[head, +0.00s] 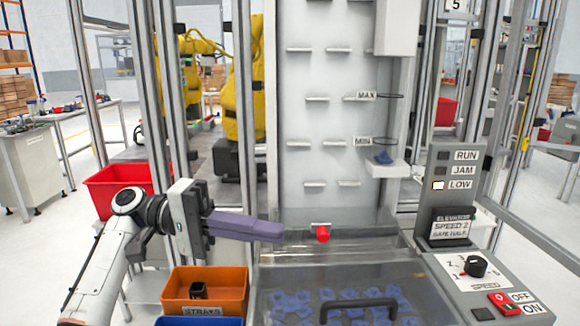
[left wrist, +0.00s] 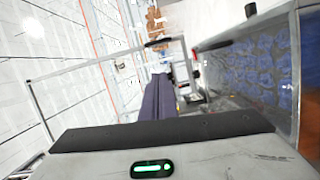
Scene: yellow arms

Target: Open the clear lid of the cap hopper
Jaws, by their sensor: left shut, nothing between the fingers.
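The cap hopper's clear lid (head: 290,275) lies flat over the hopper, shut as far as I can see. Blue caps (head: 345,294) show through it. A black bar handle (head: 358,304) stands on the lid near the bottom of the head view. My left gripper (head: 281,233) is shut and empty, its purple fingers pointing right above the hopper's back left corner, left of a red knob (head: 323,233). In the left wrist view the shut fingers (left wrist: 158,80) point away from the camera, with the cap-filled hopper (left wrist: 250,68) to their right. My right gripper is not in view.
An orange bin (head: 205,287) and part of a blue bin (head: 198,321) stand left of the hopper; a red bin (head: 118,188) is behind my left arm. The elevator panel (head: 345,100) rises behind the lid. A control panel with a speed dial (head: 476,266) is at right.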

